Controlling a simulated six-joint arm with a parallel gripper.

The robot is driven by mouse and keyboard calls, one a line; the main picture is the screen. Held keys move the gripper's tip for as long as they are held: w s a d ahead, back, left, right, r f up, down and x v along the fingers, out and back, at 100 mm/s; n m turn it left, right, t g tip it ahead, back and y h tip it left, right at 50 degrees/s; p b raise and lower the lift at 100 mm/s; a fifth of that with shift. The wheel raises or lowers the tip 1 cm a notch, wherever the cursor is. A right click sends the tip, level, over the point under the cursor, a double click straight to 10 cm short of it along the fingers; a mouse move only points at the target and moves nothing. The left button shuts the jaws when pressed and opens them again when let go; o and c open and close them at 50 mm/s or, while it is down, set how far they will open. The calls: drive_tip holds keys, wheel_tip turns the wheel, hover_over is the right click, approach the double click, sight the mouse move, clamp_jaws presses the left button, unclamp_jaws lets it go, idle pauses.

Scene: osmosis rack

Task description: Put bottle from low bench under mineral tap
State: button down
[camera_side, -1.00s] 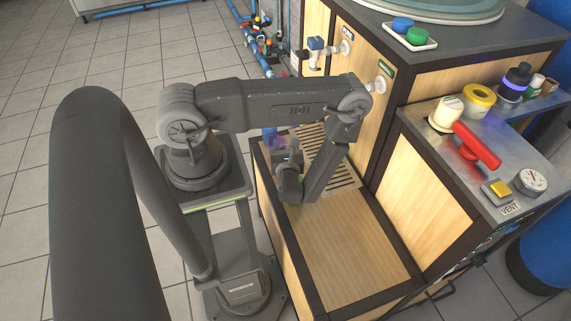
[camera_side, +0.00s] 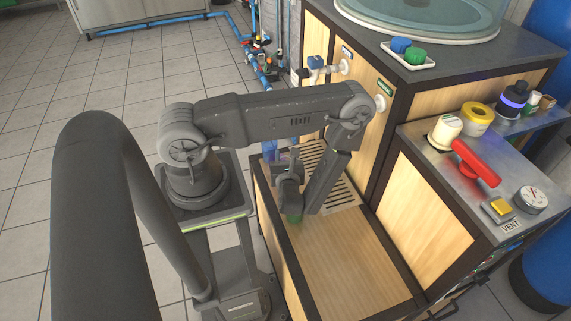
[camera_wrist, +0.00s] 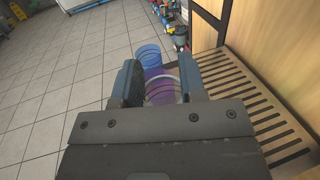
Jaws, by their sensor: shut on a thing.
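My gripper (camera_wrist: 160,82) is shut on a translucent bottle (camera_wrist: 150,58). The bottle is blue at its far end and purple between the fingers. In the side view the bottle (camera_side: 270,150) is partly hidden by my gripper (camera_side: 284,165), over the left end of the low bench by the slatted grate (camera_side: 345,192). Two taps stick out of the wooden panel: one with a blue part (camera_side: 316,64) and one beside a green label (camera_side: 380,101), partly behind my arm. The label lettering is too small to read.
The low wooden bench (camera_side: 350,265) is bare at its near end and has a dark rim. The tall cabinet stands at right, with a red handle (camera_side: 475,162) and a gauge (camera_side: 532,199) on its side shelf. Blue pipes (camera_side: 255,65) stand at the back.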

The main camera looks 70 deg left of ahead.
wheel_tip(320, 180, up, 6)
drive_tip(key=shift+f, duration=0.1)
drive_tip(key=shift+w+d+r, duration=0.1)
drive_tip(key=shift+w+r, duration=0.15)
drive_tip(key=shift+w, duration=0.05)
drive_tip(key=w+d+g, duration=0.1)
drive_tip(key=w+d, duration=0.1)
drive_tip(key=w, duration=0.5)
drive_tip(key=w+d, duration=0.3)
drive_tip(key=w, duration=0.4)
wheel_tip(320, 180, down, 9)
drive_tip(key=shift+w+a+n, duration=0.15)
drive_tip(key=shift+a+n, duration=0.05)
drive_tip(key=shift+n, duration=0.2)
drive_tip(key=c, duration=0.7)
unclamp_jaws()
